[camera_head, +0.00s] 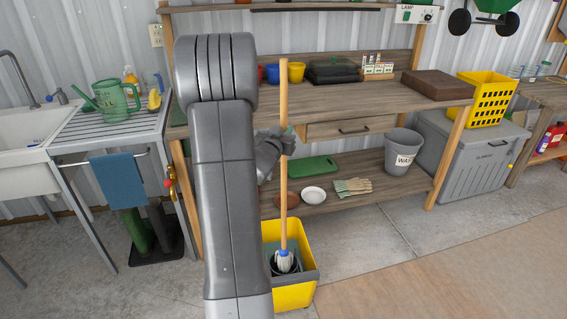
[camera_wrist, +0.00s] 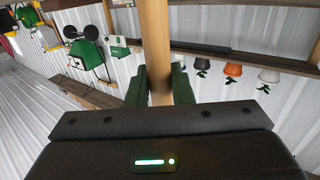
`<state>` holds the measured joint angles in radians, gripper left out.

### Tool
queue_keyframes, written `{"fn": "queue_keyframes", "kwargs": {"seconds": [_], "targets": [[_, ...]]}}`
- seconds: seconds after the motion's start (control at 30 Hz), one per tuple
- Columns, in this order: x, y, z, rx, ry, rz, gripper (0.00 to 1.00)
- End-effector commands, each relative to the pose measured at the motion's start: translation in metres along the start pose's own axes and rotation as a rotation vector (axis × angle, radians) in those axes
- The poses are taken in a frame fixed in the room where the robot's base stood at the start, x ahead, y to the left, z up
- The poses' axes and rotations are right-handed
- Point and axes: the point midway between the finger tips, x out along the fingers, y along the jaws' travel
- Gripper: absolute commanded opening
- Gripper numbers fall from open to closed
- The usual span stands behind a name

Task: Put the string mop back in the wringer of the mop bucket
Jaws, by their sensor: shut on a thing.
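The string mop has a long wooden handle (camera_head: 284,170) that stands nearly upright. Its blue and white head (camera_head: 284,262) is at the dark wringer (camera_head: 272,265) of the yellow mop bucket (camera_head: 310,260) on the floor. The head looks to be in or just over the wringer opening; I cannot tell how deep it sits. My gripper (camera_head: 284,140) is shut on the upper part of the handle. In the wrist view its green fingers (camera_wrist: 158,86) press on both sides of the handle (camera_wrist: 156,50). My arm hides the bucket's left side.
A wooden potting bench (camera_head: 350,98) stands behind the bucket. Its lower shelf holds a green tray (camera_head: 312,167), a white saucer (camera_head: 314,195), gloves (camera_head: 352,186) and a grey bin (camera_head: 403,150). A sink (camera_head: 20,165) is at the left. The floor right of the bucket is clear.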

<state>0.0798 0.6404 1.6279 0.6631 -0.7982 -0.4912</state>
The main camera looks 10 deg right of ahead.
Motion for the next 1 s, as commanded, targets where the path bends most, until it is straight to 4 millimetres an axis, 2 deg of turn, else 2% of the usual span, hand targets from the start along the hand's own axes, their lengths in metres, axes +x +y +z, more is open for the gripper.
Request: {"fn": "queue_keyframes", "kwargs": {"seconds": [0.03, 0.13, 0.47, 0.7, 1.0], "targets": [[0.001, 0.0, 0.013, -0.003, -0.001, 0.0, 0.0], [0.001, 0.0, 0.03, -0.002, 0.002, -0.001, 0.0], [0.001, 0.0, 0.052, 0.0, 0.003, 0.0, 0.0], [0.002, 0.0, 0.082, -0.001, 0.002, 0.0, 0.0], [0.002, 0.0, 0.084, 0.001, 0.005, 0.0, 0.0]]}}
